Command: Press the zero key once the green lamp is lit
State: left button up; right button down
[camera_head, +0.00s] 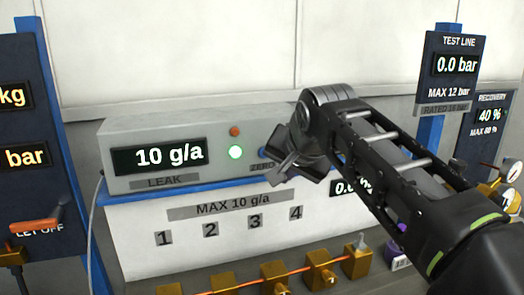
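My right gripper (283,170) comes in from the right, in front of the box's right end, close to the key. I cannot tell whether it touches the key or how far its fingers are apart. My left gripper is out of view.
An orange-red lamp (234,131) sits above the green one. Several brass valves (275,275) line the front below a white panel (140,220). A dark panel with an orange handle (38,222) stands at left, and the test line display (455,66) stands at right.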

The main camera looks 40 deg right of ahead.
jog(key=shift+s, duration=0.1)
jog(key=w+d+p, duration=0.2)
jog(key=w+p, duration=0.2)
jog(key=w, duration=0.4)
jog(key=shift+w+d+p, duration=0.25)
jog(key=shift+d+p, duration=0.1)
jog(key=shift+p, duration=0.05)
jog(key=shift+w, duration=0.15)
dwell(1.9)
jog(key=shift+w+d, duration=0.1)
jog(key=shift+w, duration=0.2)
